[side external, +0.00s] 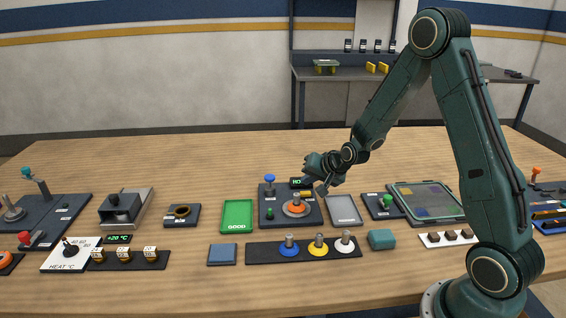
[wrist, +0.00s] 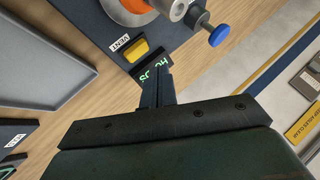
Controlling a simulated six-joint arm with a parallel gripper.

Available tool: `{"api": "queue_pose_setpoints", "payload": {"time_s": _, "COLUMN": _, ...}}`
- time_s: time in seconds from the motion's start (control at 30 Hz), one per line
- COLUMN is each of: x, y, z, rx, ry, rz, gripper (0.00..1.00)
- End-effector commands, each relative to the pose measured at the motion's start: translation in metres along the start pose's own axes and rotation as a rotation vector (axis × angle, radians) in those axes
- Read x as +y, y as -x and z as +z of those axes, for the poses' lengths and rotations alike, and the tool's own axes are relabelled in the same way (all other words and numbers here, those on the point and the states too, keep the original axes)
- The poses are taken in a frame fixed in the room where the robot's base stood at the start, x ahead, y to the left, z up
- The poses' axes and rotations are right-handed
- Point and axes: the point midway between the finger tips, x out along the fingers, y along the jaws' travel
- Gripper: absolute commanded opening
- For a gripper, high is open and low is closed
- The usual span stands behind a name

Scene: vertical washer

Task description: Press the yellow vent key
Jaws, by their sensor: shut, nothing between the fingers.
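The yellow vent key (wrist: 137,50) is a small rounded yellow block on the dark panel (wrist: 108,32), beside a white VENT label (wrist: 120,41). In the side view the key (side external: 306,194) shows near the panel's back right, close to a small display with green characters (side external: 296,182). My gripper (wrist: 163,73) is shut and empty. In the wrist view its fingertips lie just below and right of the key and cover part of the display (wrist: 154,72). In the side view my gripper (side external: 307,181) hangs over the panel's back edge; I cannot tell whether it touches anything.
The same panel carries an orange ring with a grey post (side external: 295,208), a blue-topped knob (side external: 270,181) and a green button (side external: 269,212). A grey tray (side external: 344,222) lies to the right and a green GOOD tray (side external: 237,229) to the left. Bare table lies behind.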

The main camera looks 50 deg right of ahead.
Motion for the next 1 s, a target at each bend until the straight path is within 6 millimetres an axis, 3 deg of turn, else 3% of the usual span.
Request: {"api": "queue_pose_setpoints", "payload": {"time_s": 1.0, "x": 0.0064, "y": -0.0084, "z": 0.0062, "rx": 0.0, "ry": 0.0, "rz": 0.0, "gripper": 0.0}}
